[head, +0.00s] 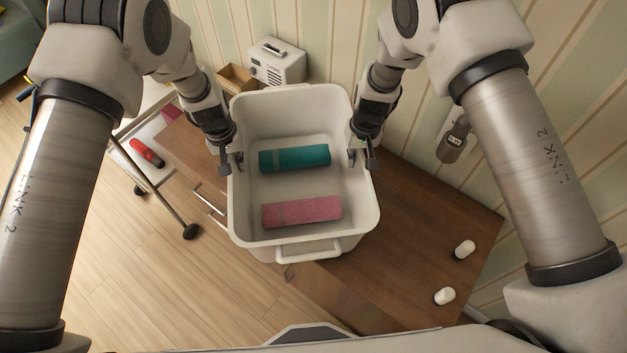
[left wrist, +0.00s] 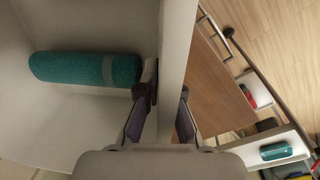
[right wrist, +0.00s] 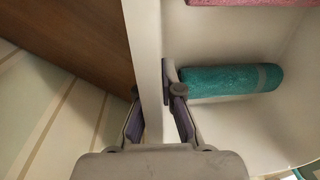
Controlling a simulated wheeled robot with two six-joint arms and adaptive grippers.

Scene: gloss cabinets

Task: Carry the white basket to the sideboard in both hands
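The white basket (head: 305,107) is over the brown wooden sideboard (head: 420,230) in the head view; I cannot tell whether its base touches the top. A teal roll (head: 294,158) and a pink roll (head: 301,211) lie inside it. My left gripper (head: 231,160) straddles the basket's left wall, one finger inside and one outside; the wall also shows between its fingers in the left wrist view (left wrist: 176,60). My right gripper (head: 361,157) straddles the right wall the same way, seen in the right wrist view (right wrist: 146,60). Both look shut on the walls.
A white radio-like box (head: 277,62) and a small wooden box (head: 236,78) stand behind the basket. Two small white objects (head: 464,249) (head: 445,296) sit at the sideboard's right. A metal-framed trolley (head: 150,160) with a red item stands at left. The sideboard's right part is mostly clear.

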